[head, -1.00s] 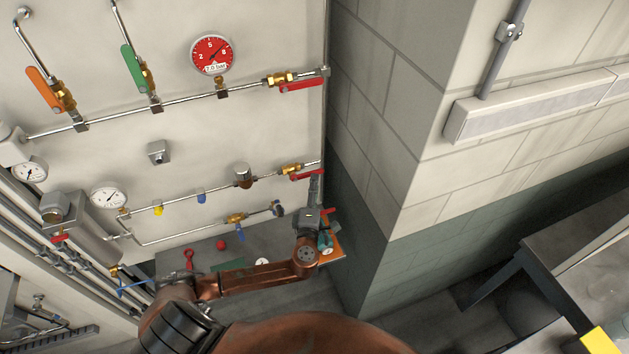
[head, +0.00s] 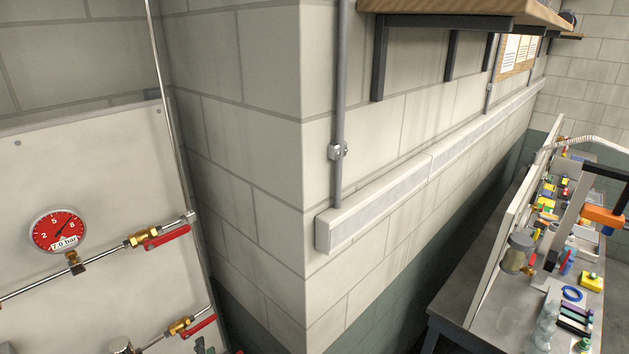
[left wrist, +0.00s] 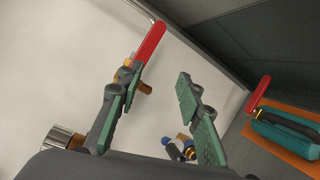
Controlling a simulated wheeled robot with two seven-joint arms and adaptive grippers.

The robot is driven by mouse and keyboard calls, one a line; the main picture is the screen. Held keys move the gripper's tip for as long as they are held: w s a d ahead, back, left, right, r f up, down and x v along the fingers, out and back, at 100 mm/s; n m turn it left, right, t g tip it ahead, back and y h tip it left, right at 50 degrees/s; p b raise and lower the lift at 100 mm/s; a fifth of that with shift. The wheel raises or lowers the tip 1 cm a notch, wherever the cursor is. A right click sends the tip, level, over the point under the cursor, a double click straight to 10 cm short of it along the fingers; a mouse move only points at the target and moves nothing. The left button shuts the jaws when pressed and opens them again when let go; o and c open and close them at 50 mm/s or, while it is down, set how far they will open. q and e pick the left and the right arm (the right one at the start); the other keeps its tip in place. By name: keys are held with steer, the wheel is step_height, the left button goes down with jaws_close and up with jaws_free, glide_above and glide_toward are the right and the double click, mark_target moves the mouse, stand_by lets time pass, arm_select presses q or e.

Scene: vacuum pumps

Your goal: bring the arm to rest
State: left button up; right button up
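My left gripper (left wrist: 155,92) is open in the left wrist view, with green pads on both fingers and nothing between them. Its left finger overlaps a brass valve with a red lever (left wrist: 152,45); I cannot tell whether they touch. In the head view only a dark tip of my left gripper (head: 204,346) shows at the bottom edge, just below the lower red lever (head: 199,327). The rest of that arm is out of the picture. My right gripper is in neither view.
The panel carries a red gauge (head: 58,231) and an upper red lever (head: 167,237). A block wall corner (head: 300,130) stands right of it. A cluttered workbench (head: 465,300) is at far right.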

arm_select(q)
steer(key=s+a+f+n+g+h, duration=0.25)
steer(key=s+f+n+g, duration=0.75)
steer(key=n, duration=1.3)
steer(key=s+d+f+n+g+h, duration=0.1)
steer(key=s+f+n+h, duration=0.15)
steer(key=s+n, duration=0.75)
steer(key=s+d+f+n+h, duration=0.15)
steer(key=s+f+n, duration=0.25)
steer(key=s+n, duration=0.65)
step_height(320, 180, down, 41)
steer(key=g+b, duration=0.2)
steer(key=b, duration=1)
steer(key=s+f+b, duration=0.4)
steer(key=s+f, duration=0.3)
steer(key=f, duration=0.3)
steer(key=s+f+b, duration=0.4)
steer(key=s+f, duration=0.3)
steer(key=f, duration=0.3)
steer(key=s+f+g+b, duration=0.1)
steer(key=s+f+b, duration=0.3)
steer(key=s+f, duration=0.3)
step_height(320, 180, down, 4)
steer(key=shift+d+f+h, duration=0.1)
steer(key=shift+d+h, duration=0.15)
steer(key=shift+h, duration=0.2)
